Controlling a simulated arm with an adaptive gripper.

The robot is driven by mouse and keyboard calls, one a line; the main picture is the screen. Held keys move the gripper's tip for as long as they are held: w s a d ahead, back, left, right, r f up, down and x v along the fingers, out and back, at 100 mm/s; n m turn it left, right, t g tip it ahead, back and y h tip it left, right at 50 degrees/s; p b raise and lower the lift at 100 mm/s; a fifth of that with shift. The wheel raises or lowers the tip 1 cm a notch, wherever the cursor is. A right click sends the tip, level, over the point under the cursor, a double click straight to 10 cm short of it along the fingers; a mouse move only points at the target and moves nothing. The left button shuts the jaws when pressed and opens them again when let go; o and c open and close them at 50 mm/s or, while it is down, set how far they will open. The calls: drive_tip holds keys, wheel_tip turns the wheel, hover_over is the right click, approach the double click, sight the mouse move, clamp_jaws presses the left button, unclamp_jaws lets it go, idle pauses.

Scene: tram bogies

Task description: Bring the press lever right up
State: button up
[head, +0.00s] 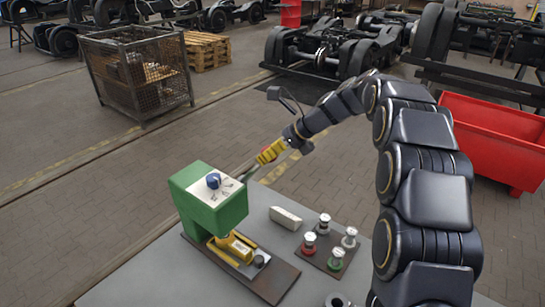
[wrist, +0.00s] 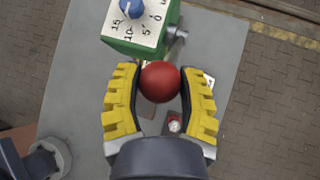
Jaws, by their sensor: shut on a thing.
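The green press (head: 207,207) stands on a dark base plate on the grey table, with a blue knob and a scale on its sloped white top. Its lever (head: 249,173) slants up to the right from the press's side towards my gripper (head: 268,154). The lever's red ball knob (wrist: 160,81) sits between the yellow fingers in the wrist view, and my gripper is shut on it. The ball is hidden by the fingers in the head view. The press's green body (wrist: 145,43) also shows at the top of the wrist view, with a metal hub on its side.
A pale block (head: 286,218) and a dark plate with several knobbed pieces (head: 335,259) lie to the right of the press. A metal ring-shaped part (head: 338,300) is at the front. A mesh crate (head: 137,75) and a red bin (head: 490,140) stand on the floor beyond.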

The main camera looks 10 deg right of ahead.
drive_tip(key=shift+w+a+r, duration=0.1)
drive_tip(key=shift+a+r, duration=0.05)
drive_tip(key=shift+r, duration=0.05)
drive_tip(key=o, duration=1.1)
drive_tip(key=v, duration=1.2)
drive_tip(key=shift+f, duration=0.1)
